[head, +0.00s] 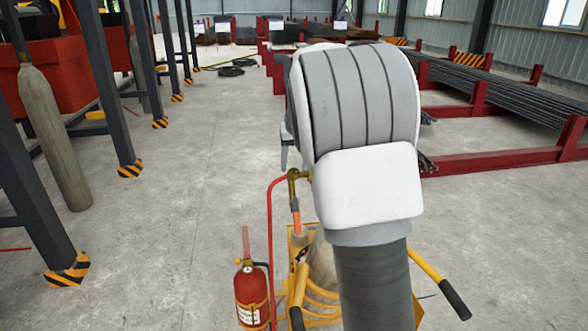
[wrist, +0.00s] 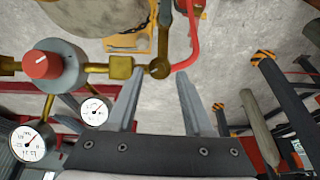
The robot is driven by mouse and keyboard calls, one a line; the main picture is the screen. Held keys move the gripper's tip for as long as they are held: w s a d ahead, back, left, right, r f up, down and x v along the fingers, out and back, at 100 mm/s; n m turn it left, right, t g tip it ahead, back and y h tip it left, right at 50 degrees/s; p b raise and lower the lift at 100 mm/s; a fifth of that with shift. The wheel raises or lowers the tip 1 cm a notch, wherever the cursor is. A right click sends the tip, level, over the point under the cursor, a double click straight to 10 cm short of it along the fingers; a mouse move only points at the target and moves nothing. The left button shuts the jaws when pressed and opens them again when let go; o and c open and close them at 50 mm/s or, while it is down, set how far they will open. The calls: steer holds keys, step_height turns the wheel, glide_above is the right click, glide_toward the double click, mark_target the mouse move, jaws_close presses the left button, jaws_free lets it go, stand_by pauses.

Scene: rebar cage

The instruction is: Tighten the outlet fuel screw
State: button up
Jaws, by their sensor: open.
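In the wrist view my gripper (wrist: 160,76) is open. Its two grey fingers point up at a brass round fitting (wrist: 159,68) where a red hose (wrist: 192,40) meets the regulator's brass outlet pipe (wrist: 121,67). The fitting lies near the tips, between them in the picture; contact cannot be told. The regulator (wrist: 68,63) with its red knob (wrist: 42,65) is at the left, with two white gauges (wrist: 27,141) below. No part is clearly marked as the outlet fuel screw. In the head view my arm hides most of the gripper; brass valve parts (head: 295,175) show beside it.
In the head view a yellow cart (head: 318,294) carries a tank, with a red fire extinguisher (head: 252,295) at its left. A grey cylinder (head: 54,138) leans by dark posts at the left. Red racks with rebar (head: 502,88) stand right.

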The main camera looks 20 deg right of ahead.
mark_target(294, 172)
steer(key=shift+x, duration=1.65)
jaws_close()
